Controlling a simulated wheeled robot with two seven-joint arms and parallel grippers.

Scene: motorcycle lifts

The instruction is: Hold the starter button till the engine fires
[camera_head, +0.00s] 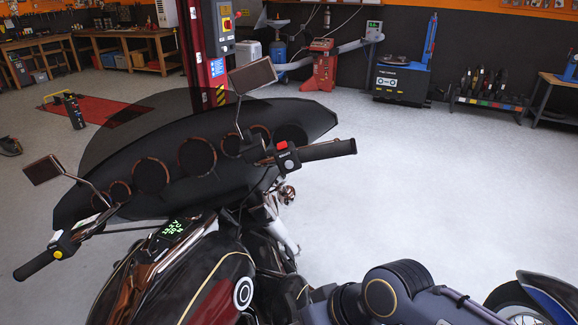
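The motorcycle (215,275) fills the lower left, with its dark fairing and round gauges facing me. Its right handlebar grip (328,150) points to the right. Beside the grip is a switch housing (287,158) with a red switch on top and a small white-marked button below, too small to read; I cannot tell whether it is pressed. The left handlebar grip (35,265) has a housing with a yellow button (58,254). A small display with green digits (172,230) sits ahead of the tank. My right arm enters at the bottom right; neither gripper shows.
Mirrors (252,76) rise above the bars. A red lift column (213,60) stands behind the fairing. A red machine (322,66) and a dark tyre machine (402,80) stand along the back wall. The pale floor right of the handlebar is clear.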

